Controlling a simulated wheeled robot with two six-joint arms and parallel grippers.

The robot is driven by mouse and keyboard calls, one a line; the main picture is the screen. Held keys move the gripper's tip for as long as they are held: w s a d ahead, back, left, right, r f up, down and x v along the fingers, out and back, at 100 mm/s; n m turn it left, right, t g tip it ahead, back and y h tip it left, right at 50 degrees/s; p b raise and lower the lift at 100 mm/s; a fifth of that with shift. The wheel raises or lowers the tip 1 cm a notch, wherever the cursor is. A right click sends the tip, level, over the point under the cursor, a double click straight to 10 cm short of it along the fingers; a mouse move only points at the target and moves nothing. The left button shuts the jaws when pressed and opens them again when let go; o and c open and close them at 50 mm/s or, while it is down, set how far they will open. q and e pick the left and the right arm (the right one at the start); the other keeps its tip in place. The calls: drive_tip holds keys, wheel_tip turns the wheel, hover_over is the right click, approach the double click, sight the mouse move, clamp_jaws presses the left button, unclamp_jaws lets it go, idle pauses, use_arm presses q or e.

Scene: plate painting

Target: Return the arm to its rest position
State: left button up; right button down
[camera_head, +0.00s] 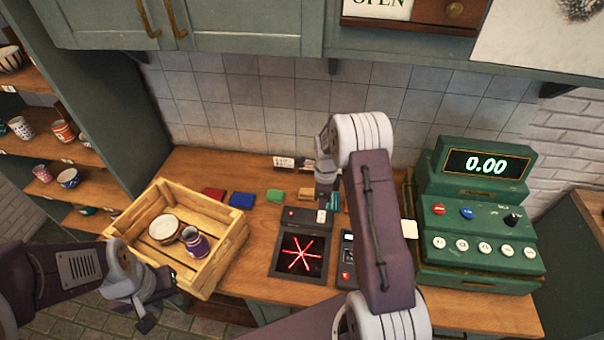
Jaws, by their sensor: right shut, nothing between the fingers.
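My right arm rises in the middle of the view and bends over the counter. Its gripper (327,202) points down at the back of the counter, partly hidden behind the forearm, shut and empty. It is above or beside a row of small coloured blocks; I cannot tell whether it touches any. My left gripper (160,312) is low at the left, in front of the wooden crate (226,254). Its dark fingers look apart, with nothing seen between them.
The crate holds a bowl (164,228) and a purple cup (195,243). A scanner (303,254) with red lines and a card terminal (346,262) lie mid-counter. A green cash register (475,225) reading 0.00 stands right. Shelves with cups (60,157) are left, cabinets (200,25) above.

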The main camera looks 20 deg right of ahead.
drive_tip(key=shift+a+f, duration=0.15)
drive_tip(key=shift+f, duration=0.1)
drive_tip(key=s+a+r+n+t+b, duration=0.2)
drive_tip(key=s+a+r+n+b, duration=0.25)
drive_tip(key=a+b, duration=0.4)
drive_tip(key=s+a+f+n, duration=0.1)
drive_tip(key=s+n, duration=0.6)
drive_tip(key=n, duration=0.3)
drive_tip(key=s+a+f+n+b, duration=0.1)
drive_tip(key=s+f+n, duration=0.1)
drive_tip(key=s+n, duration=0.5)
drive_tip(key=n, duration=0.2)
drive_tip(key=shift+a+f+n+g, duration=0.15)
drive_tip(key=shift+f+n+g, duration=0.1)
drive_tip(key=shift+n+g, duration=0.15)
